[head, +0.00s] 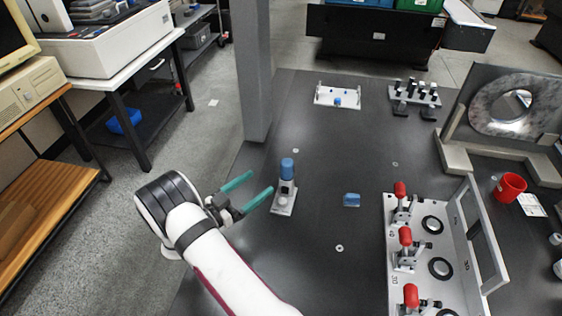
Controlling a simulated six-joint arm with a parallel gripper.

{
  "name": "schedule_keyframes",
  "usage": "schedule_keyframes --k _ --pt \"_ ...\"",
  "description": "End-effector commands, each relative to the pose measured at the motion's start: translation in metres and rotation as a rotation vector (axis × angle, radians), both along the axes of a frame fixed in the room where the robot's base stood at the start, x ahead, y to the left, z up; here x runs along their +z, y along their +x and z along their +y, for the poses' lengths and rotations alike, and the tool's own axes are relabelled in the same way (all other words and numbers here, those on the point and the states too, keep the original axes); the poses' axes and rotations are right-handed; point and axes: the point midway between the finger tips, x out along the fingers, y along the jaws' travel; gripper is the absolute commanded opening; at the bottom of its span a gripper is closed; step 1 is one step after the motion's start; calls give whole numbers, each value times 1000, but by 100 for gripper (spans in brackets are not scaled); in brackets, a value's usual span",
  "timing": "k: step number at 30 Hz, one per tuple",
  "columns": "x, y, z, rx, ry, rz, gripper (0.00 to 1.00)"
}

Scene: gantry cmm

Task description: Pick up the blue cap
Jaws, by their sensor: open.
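A blue cylindrical piece (287,167), which looks like the blue cap, sits on top of a small upright stand (284,200) on the dark table. A smaller blue piece (352,200) lies on the table to its right; I cannot tell exactly what it is. My gripper (261,181) has two teal fingers, spread apart and empty. They point at the stand from its left, with the fingertips a short way from it in the picture.
A fixture plate with red-handled clamps (393,255) stands at the right. A white tray (322,97) and a group of small black-topped parts (415,92) are at the back. A red cup (509,187) is far right. A grey column (254,75) rises behind my gripper.

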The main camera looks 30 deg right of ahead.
Motion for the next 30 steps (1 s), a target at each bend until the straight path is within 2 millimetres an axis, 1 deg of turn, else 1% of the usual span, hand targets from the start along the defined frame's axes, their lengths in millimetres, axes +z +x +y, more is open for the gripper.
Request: schedule_keyframes --k 3,7,9,14,18,22,28,29,30 --pt "1 5 -33 -9 -1 0 82" --pt "1 13 -69 -6 0 -1 82" --pt "1 16 -83 -5 0 -1 82" --pt "1 20 -104 -4 0 0 82" --pt "-1 24 -132 -4 1 0 82" --pt "-1 28 -147 -2 1 -1 82" --pt "-1 28 -148 0 1 0 82" --pt "-1 28 -148 0 1 0 79" --pt "-1 28 -148 0 1 0 72"
